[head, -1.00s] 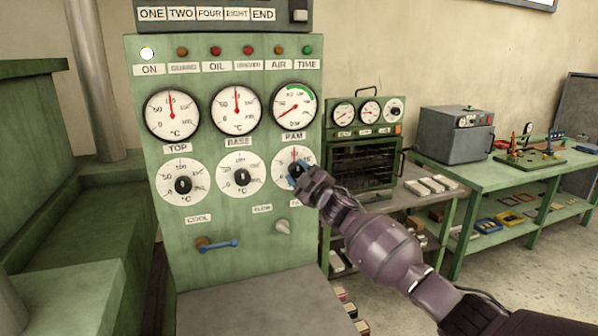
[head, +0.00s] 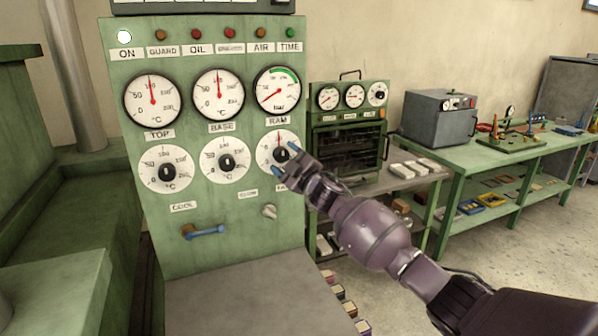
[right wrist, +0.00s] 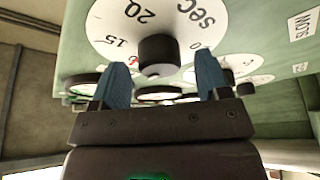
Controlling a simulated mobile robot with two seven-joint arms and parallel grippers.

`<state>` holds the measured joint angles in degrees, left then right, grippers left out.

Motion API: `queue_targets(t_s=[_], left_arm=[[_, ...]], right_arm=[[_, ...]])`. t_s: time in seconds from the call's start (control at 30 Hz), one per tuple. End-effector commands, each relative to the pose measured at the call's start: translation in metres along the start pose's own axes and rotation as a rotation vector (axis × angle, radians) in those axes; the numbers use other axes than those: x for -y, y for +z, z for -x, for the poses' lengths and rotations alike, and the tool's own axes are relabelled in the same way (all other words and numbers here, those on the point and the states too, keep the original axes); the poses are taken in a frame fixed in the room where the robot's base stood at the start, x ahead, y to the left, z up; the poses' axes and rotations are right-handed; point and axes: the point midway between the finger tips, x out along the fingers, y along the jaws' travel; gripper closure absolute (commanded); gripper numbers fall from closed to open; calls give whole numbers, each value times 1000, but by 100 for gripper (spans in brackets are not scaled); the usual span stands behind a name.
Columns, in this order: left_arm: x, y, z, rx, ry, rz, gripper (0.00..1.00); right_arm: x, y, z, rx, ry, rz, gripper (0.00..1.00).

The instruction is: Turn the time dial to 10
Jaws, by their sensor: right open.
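The time dial (head: 270,147) is the rightmost lower dial on the green panel, white-faced with a red mark at the top. In the right wrist view its face (right wrist: 110,28) shows "sec", 15 and 20, upside down. Its black knob (right wrist: 158,52) stands out from the centre. My right gripper (head: 286,160) is open in front of the dial. In the right wrist view its two blue fingers (right wrist: 162,70) are spread to either side of the knob, with gaps visible. The dial's pointer reading cannot be made out. My left gripper is not in view.
Two similar dials (head: 165,169) sit left of it, with three gauges (head: 152,98) above. A small white knob (head: 269,211) and a blue-handled lever (head: 205,230) are below. A grey ledge (head: 240,290) juts out under the panel. An oven (head: 348,148) stands to the right.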

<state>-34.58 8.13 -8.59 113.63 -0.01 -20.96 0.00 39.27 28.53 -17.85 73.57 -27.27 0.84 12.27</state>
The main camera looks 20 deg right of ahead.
Motion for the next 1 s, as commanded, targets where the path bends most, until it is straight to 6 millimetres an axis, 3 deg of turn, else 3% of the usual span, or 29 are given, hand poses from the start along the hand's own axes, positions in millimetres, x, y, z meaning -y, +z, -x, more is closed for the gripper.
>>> queue_targets(t_s=[0.53,0.7,1.0], left_arm=[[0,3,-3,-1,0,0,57],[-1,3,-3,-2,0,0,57],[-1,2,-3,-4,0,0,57]], right_arm=[[2,1,84,2,-2,0,30],[1,1,96,2,-1,-1,30],[0,0,99,1,-1,0,30]])
